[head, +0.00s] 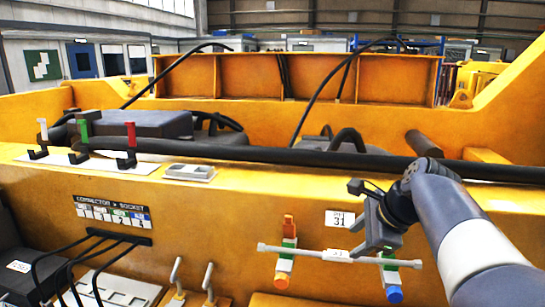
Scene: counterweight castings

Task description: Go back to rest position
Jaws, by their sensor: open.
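My gripper (376,247) is at the right of centre in the head view, at the end of my grey and white arm. It points down toward the front face of the yellow casting (230,215). Its jaws are open and hold nothing that I can see. Just below and left of it is a light horizontal bar (300,251) with a label reading 31. I cannot tell whether the jaws touch the bar.
An orange-tipped plug (283,272) and a blue-tipped plug (391,284) hang at the bar. White, green and red hooks (84,135) stand on the ledge at left. Black cables (95,262) hang below the connector sign (112,212). A thick black hose (250,153) runs along the ledge.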

